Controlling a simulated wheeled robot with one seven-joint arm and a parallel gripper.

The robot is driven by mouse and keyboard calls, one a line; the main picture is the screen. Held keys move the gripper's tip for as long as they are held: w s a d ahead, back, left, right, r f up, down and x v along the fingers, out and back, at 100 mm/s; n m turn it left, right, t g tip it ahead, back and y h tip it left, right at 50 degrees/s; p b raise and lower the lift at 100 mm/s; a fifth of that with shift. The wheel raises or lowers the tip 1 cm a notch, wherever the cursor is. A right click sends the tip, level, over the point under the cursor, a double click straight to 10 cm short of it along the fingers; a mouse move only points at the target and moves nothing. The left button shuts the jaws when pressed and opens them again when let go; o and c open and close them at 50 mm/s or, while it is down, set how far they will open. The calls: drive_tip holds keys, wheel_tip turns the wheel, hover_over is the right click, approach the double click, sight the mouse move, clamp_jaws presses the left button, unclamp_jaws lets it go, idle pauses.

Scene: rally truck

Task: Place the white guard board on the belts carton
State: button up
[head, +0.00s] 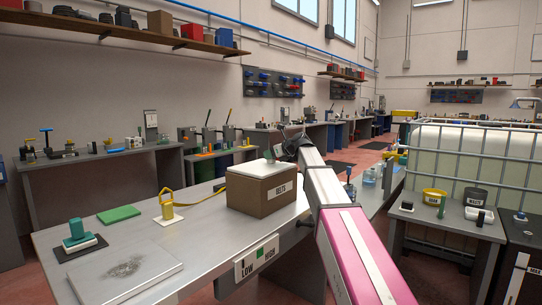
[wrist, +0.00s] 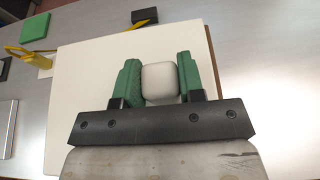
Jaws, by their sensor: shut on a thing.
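The belts carton (head: 262,194) is a brown box with a white BELTS label, standing on the grey workbench. The white guard board (head: 250,169) lies flat over its top in the head view, with little or no gap; I cannot tell if its full weight rests there. In the wrist view the board (wrist: 90,75) fills the middle and hides most of the carton below. My gripper (wrist: 160,80) has its green fingers shut on the board's rounded white knob (wrist: 160,84). In the head view my gripper (head: 275,153) is above the carton, partly hidden by my arm.
On the bench (head: 200,240) stand a yellow tag holder (head: 168,207) with a yellow strap running towards the carton, a green pad (head: 119,214), a teal-handled block (head: 78,236) and a grey plate (head: 122,271). A LOW/HIGH sign (head: 257,258) is on the front edge.

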drive_tip(key=o, duration=1)
drive_tip(key=shift+r, duration=0.1)
drive_tip(key=v, duration=1.2)
